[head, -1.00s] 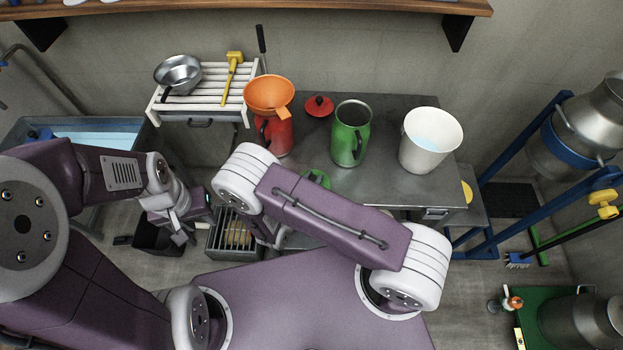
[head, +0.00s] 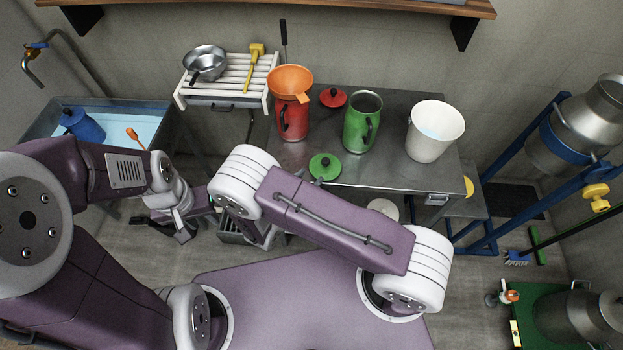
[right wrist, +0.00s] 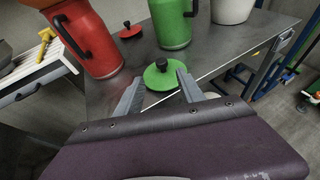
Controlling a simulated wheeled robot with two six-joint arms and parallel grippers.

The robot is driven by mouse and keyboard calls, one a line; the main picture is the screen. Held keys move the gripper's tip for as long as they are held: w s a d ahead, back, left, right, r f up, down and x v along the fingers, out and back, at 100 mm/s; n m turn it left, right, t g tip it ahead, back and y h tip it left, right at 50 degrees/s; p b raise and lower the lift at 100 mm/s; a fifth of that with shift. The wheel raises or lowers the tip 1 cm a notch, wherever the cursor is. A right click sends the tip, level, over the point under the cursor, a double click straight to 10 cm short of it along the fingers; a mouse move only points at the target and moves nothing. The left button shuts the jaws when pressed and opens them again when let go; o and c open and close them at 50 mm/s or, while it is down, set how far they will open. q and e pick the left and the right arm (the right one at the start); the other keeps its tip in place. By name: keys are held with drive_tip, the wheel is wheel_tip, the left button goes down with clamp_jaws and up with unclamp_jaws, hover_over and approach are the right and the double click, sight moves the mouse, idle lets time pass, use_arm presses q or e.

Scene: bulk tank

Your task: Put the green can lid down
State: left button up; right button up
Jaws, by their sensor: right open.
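The green can lid (head: 325,166), a disc with a dark knob, lies knob up on the steel table near its front edge. It also shows in the right wrist view (right wrist: 161,77). The green can (head: 362,122) stands upright and uncovered behind it. My right gripper (right wrist: 160,84) is open, its two fingers apart on either side of the lid in that view, with nothing held; I cannot tell if they touch it. In the head view my right arm hides it. My left gripper (head: 180,226) hangs left of the table, away from the lid; its jaw opening is unclear.
On the steel table (head: 392,172) stand a red can (head: 292,120) with an orange funnel (head: 290,82), a red lid (head: 333,97) and a white bucket (head: 434,130). A slatted rack (head: 225,93) and a sink (head: 125,112) are left. Table surface right of the lid is clear.

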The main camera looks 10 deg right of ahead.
drive_tip(key=s+d+r+m+g, duration=0.6)
drive_tip(key=s+d+m+g, duration=0.45)
drive_tip(key=m, duration=0.35)
wheel_tip(320, 180, up, 6)
drive_tip(key=s+a+m+t+y, duration=0.1)
drive_tip(key=a+m+y, duration=0.1)
drive_tip(key=m+y, duration=0.7)
drive_tip(key=m, duration=0.5)
drive_tip(key=shift+s+r, duration=0.15)
drive_tip(key=shift+r, duration=0.05)
drive_tip(key=shift+s, duration=0.1)
